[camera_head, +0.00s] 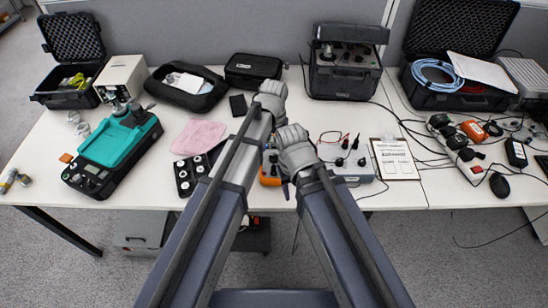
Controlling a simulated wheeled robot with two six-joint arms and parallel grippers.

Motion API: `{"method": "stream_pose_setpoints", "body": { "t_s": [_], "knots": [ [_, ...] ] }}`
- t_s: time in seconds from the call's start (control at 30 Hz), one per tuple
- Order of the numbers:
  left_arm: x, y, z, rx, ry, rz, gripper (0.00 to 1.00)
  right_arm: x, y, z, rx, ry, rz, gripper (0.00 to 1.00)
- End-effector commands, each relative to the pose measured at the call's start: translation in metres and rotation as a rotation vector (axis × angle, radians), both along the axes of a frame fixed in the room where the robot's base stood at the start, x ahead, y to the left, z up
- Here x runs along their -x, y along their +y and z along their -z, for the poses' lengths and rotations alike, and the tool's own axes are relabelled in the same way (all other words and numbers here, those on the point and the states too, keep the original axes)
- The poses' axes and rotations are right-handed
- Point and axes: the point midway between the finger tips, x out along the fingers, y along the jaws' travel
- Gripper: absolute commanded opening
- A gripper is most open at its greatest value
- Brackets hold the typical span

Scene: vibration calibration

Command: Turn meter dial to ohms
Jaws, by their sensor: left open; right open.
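An orange device (269,181), possibly the meter, lies near the table's front edge. It is mostly hidden behind my two arms, and I cannot make out a dial on it. My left gripper (271,95) is open, above the middle of the table and beyond the orange device. My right gripper (290,139) is open, lower in the picture, just above and to the right of the orange device. The grippers' fingertips are small and partly hidden by my wrists. I cannot tell whether either touches anything.
A teal-topped machine (121,138) stands at the left, with a pink cloth (198,137) beside it. A grey box with leads (345,161) and a clipboard (396,160) lie to the right. Cases line the back. Cables and another orange device (473,131) crowd the right side.

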Motion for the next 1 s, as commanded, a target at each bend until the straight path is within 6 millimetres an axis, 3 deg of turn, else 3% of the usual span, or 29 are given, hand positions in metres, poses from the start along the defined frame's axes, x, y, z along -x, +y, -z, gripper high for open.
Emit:
{"method": "stream_pose_setpoints", "body": {
  "t_s": [0.03,0.2,0.6,1.0],
  "knots": [
    [0.000,0.000,0.015,0.000,0.000,0.000,0.74,0.000,0.000,0.015,0.000,0.000,0.000,0.50],
    [0.000,0.000,0.032,0.000,0.000,0.000,0.74,0.000,0.000,0.031,0.000,0.000,0.000,0.50],
    [0.000,0.000,0.034,0.000,0.000,0.000,0.73,0.000,0.000,0.034,0.000,0.000,0.000,0.50],
    [0.000,0.000,0.034,0.000,0.000,0.000,0.28,0.000,0.000,0.034,0.000,0.000,0.000,0.50]
  ]
}}
